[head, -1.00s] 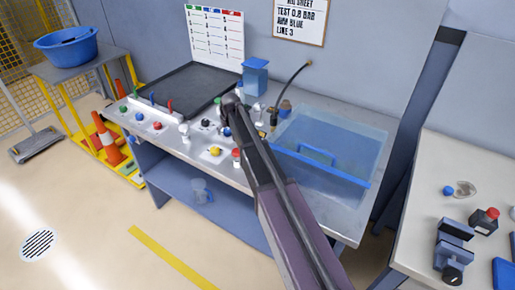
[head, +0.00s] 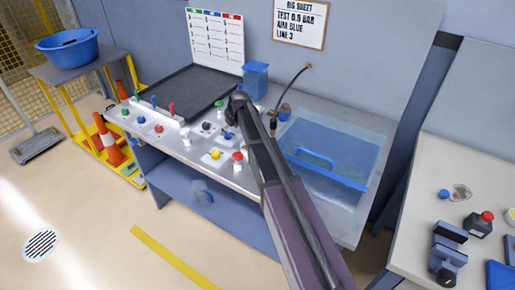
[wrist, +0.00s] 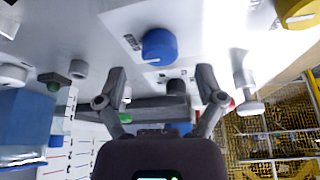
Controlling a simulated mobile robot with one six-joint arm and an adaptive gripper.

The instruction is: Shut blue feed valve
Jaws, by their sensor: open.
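A round blue knob (wrist: 159,46) with a white pointer mark sits on the pale panel in the wrist view. It appears just beyond my gripper (wrist: 163,76), whose two fingers are spread apart with nothing between them. No contact with the knob shows. In the head view a blue knob (head: 228,136) lies just below the end of my arm, on the bench panel. My fingers are hard to make out there. Another blue knob (head: 141,118) stands farther left, between a green and a red one. The knob's label is too blurred to read.
A yellow knob (head: 215,154) and a red knob (head: 237,158) stand close in front. A black knob (head: 206,126) is to the left. A clear blue-edged tank (head: 335,165) fills the bench's right side. A black tray (head: 185,90) lies behind.

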